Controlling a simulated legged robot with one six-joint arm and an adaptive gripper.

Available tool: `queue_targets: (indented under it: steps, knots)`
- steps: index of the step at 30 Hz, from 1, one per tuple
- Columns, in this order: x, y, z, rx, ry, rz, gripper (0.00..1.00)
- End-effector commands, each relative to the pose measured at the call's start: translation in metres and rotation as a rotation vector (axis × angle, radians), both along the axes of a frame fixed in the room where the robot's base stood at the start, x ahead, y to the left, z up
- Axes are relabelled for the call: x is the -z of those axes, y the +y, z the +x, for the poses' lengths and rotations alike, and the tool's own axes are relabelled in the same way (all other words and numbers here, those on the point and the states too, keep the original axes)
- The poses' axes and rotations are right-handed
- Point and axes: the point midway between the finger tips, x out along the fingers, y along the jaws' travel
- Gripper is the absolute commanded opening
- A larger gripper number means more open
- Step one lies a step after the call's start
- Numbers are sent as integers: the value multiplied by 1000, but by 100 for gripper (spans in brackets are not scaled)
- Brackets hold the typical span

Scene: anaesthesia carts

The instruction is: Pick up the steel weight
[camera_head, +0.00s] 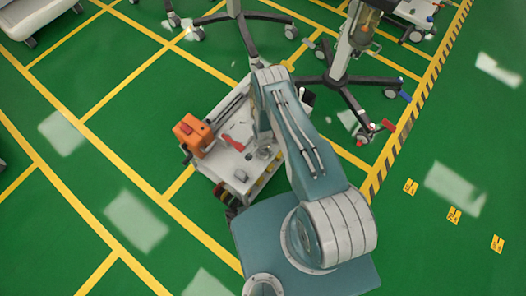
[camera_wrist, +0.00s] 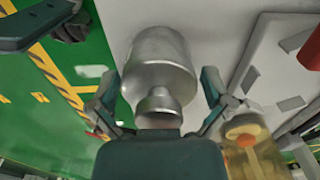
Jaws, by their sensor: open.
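The steel weight (camera_wrist: 160,68) is a shiny grey cylinder with a narrower neck and knob. In the wrist view it is in the middle, on a pale cart top, with its knob towards my gripper. My gripper (camera_wrist: 158,88) is open, with one finger on each side of the weight. A gap seems to show beside each finger; contact cannot be made out. In the head view my arm reaches over the white cart (camera_head: 222,158) and hides most of the gripper. The weight is too small there to tell surely.
An orange box (camera_head: 192,134) and a red item (camera_head: 234,143) are on the cart. In the wrist view an amber-filled jar (camera_wrist: 256,150) stands close to the right finger. A wheeled stand (camera_head: 338,75) is behind the cart. The green floor at left is clear.

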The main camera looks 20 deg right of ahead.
Motion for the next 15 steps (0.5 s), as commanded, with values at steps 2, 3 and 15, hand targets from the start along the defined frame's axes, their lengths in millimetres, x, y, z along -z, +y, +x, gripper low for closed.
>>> queue_targets:
  steps: [2,3,15]
  knots:
    - [0,0,0,0,0,0,100]
    - [0,0,0,0,0,0,100]
    - [-1,0,1,0,-2,0,22]
